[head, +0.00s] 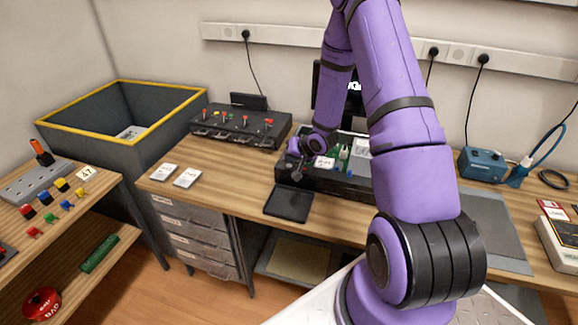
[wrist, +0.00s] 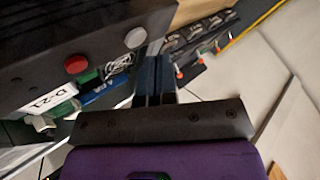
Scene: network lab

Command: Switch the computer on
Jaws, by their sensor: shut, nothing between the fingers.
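The computer appears to be the open black case (head: 325,180) on the wooden bench, with green boards inside and partly hidden behind my arm. In the wrist view a dark panel (wrist: 60,38) fills the upper left. It carries a red round button (wrist: 76,64) and a light grey round button (wrist: 135,37). My gripper (head: 297,176) is at the left front corner of the case. In the wrist view its fingers (wrist: 155,55) are together and empty, with the tips just right of the grey button. I cannot tell whether they touch it.
A dark screen (head: 354,86) stands behind the case, mostly hidden by my arm. A black tray (head: 289,203) lies in front. A black box with red-topped switches (head: 240,125) stands to the left. A blue device (head: 482,163) is at right.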

